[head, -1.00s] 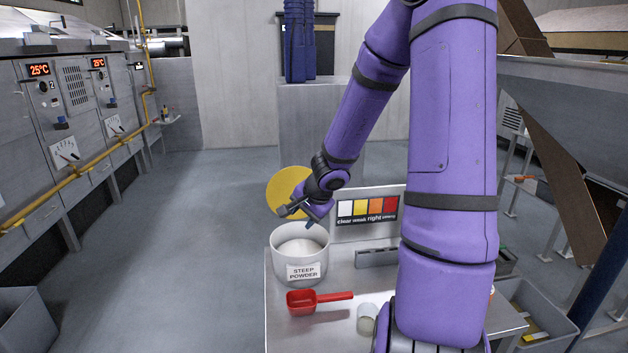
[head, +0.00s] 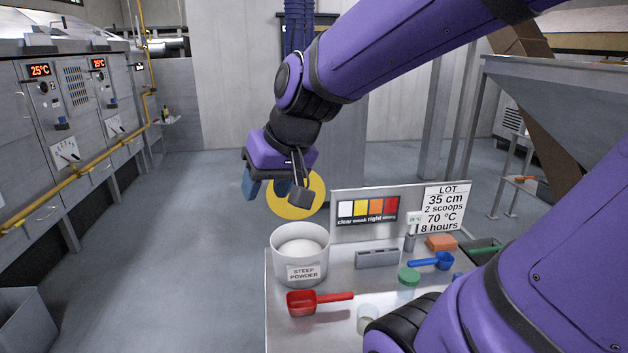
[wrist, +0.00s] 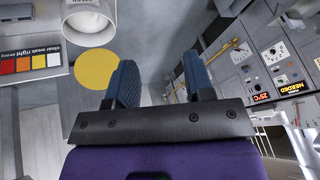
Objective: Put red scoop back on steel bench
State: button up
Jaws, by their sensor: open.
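The red scoop (head: 305,302) lies on the steel bench (head: 290,333) near its left front edge, its handle pointing right. It lies in front of the steep powder pot and looks apart from it. My gripper (head: 275,193) is open and empty, in the air above and a little left of the pot in the head view. In the wrist view its two blue-padded fingers (wrist: 160,85) stand apart with nothing between them. The red scoop does not show in the wrist view.
The white steep powder pot (head: 300,262) stands at the bench's left; its rim also shows in the wrist view (wrist: 90,22). A colour chart (head: 368,208), blue scoop (head: 432,261), green lid (head: 409,277) and small cup (head: 367,317) are on the bench. A yellow disc (head: 312,205) shows behind the pot.

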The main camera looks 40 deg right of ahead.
jog(key=s+d+r+n+h, duration=0.1)
jog(key=s+r+n, duration=0.1)
jog(key=s, duration=0.7)
jog(key=shift+s+d+r+h, duration=0.25)
jog(key=shift+d+r+h, duration=0.1)
jog(key=shift+r, duration=0.3)
